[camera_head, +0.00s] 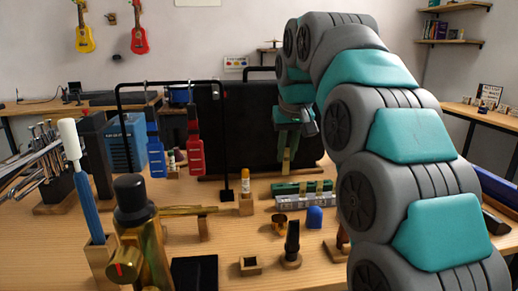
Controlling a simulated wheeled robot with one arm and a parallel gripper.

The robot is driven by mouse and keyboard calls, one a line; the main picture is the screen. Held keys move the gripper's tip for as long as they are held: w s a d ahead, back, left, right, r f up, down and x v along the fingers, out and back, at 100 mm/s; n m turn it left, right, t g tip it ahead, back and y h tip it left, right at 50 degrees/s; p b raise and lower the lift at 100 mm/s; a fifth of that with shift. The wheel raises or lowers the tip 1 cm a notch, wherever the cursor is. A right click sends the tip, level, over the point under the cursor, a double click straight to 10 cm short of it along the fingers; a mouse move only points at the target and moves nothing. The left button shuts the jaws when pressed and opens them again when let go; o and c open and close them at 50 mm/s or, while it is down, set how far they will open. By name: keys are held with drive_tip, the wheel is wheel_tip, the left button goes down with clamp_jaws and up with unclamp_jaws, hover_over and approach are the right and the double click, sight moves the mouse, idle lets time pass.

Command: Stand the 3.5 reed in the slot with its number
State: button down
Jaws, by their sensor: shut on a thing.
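My gripper (289,146) hangs above the table right of centre, in front of a dark panel. It is shut on a thin tan strip, the reed (286,163), which points down. Its number cannot be read here. Below it on the table lie a long green holder (285,188) and a grey holder (295,203) in front of it. Small tan pieces show at the green holder, perhaps other reeds. The slot numbers are too small to read. The reed is apart from both holders.
A brass ring (279,224), a blue block (314,217) and a black mouthpiece (292,243) stand in front of the holders.

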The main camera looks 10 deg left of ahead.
sight(287, 172)
drive_tip(key=shift+s+d+f, duration=0.1)
drive_tip(key=shift+f, duration=0.15)
drive_tip(key=shift+f+b, duration=1.3)
drive_tip(key=shift+f, duration=1.1)
drive_tip(key=shift+f+b, duration=0.5)
drive_tip(key=shift+f, duration=1.4)
idle(1.9)
drive_tip(key=c, duration=0.8)
unclamp_jaws()
drive_tip(key=shift+o, duration=0.2)
drive_tip(key=a+v, duration=0.1)
drive_tip(key=v, duration=0.6)
drive_tip(key=shift+d+r, duration=0.4)
drive_tip(key=shift+d, duration=0.1)
